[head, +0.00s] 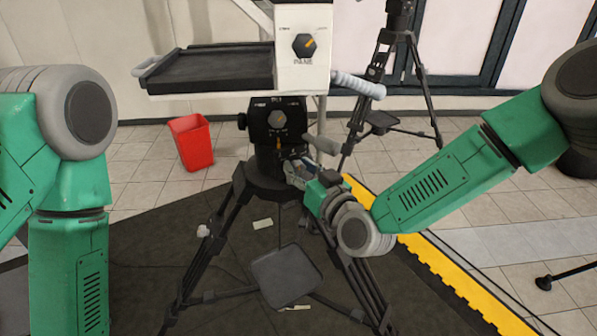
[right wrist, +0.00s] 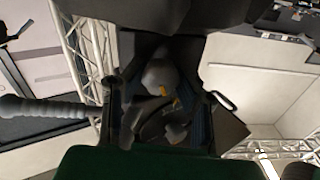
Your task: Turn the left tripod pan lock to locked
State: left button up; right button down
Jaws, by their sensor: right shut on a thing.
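The near tripod (head: 262,180) stands upright with its black head below a white camera-like box. A dark dial (head: 277,119) is on the front of the head, with small labels I cannot read. The pan lock (head: 279,144), a small part with an orange mark, sits low on the head, partly hidden. My right gripper (head: 290,162) reaches in from the right and is shut at this spot, on what looks like the pan lock. In the right wrist view a grey rounded part with an orange mark (right wrist: 163,90) shows between dark fingers. My left gripper is out of view.
The white box (head: 304,75) carries a dial with an orange pointer and a black tray (head: 210,70). Grey pan handles (head: 357,84) stick out right. A red bin (head: 191,141) stands left, a second tripod (head: 395,60) behind. A yellow edge strip (head: 440,268) borders the dark mat.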

jog(key=m+b, duration=0.1)
jog(key=m, duration=0.2)
jog(key=m+b, duration=0.1)
jog(key=m, duration=0.2)
jog(key=shift+d+f+m+b, duration=0.15)
jog(key=shift+f+m+b, duration=0.05)
jog(key=shift+m+b, duration=0.15)
jog(key=m+b, duration=0.3)
jog(key=m, duration=0.3)
jog(key=shift+w+d, duration=0.1)
jog(key=shift+f+m, duration=0.1)
jog(key=shift+m, duration=0.15)
jog(key=c, duration=1.2)
grip_release()
jog(key=shift+d, duration=0.15)
jog(key=shift+v, duration=3.95)
